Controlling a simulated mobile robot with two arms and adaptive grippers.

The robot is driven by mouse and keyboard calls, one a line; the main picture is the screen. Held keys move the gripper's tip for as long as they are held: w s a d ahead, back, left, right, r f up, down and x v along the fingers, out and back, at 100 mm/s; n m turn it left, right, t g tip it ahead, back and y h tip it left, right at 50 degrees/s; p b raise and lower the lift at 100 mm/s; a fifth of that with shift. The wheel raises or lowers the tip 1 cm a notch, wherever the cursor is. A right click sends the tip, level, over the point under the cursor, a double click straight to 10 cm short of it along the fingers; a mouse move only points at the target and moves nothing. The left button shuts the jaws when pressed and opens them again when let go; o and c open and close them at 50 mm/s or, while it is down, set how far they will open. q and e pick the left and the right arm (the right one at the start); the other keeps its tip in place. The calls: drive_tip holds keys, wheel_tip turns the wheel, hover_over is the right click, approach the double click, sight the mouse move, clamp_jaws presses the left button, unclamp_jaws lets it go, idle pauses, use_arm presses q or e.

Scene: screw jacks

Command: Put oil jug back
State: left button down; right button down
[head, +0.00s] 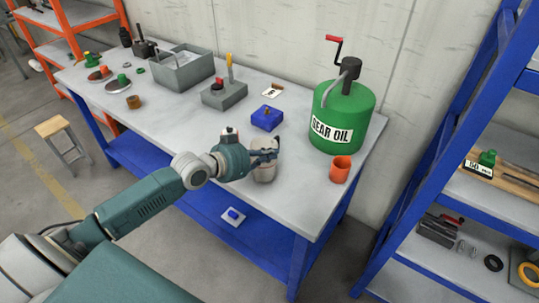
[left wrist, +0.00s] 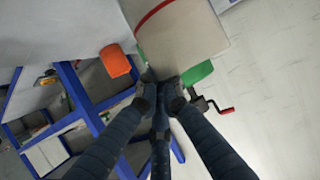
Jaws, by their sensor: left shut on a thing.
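The oil jug (head: 264,173) is a pale beige cylinder near the front of the grey workbench, left of an orange cup. In the left wrist view the jug (left wrist: 185,40) fills the top middle and shows a red band. My left gripper (head: 265,152) is shut on the jug, and its fingers cover part of it. The fingers also show against the jug in the left wrist view (left wrist: 160,92). I cannot tell whether the jug's base touches the bench. My right gripper is not in view.
A green gear oil drum (head: 343,112) with a red crank and an orange cup (head: 340,169) stand right of the jug. A blue block (head: 267,117) and a grey box (head: 224,96) stand behind. A blue shelf rack (head: 456,135) is at the right. Bench space left of my gripper is clear.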

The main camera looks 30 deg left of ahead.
use_arm(q)
drive_tip(key=shift+w+f, duration=0.1)
drive_tip(key=shift+f, duration=0.35)
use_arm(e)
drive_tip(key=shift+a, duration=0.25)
use_arm(q)
drive_tip(key=c, duration=2.3)
unclamp_jaws()
drive_tip(key=shift+f, duration=0.25)
drive_tip(key=o, duration=0.4)
drive_tip(key=shift+c, duration=0.2)
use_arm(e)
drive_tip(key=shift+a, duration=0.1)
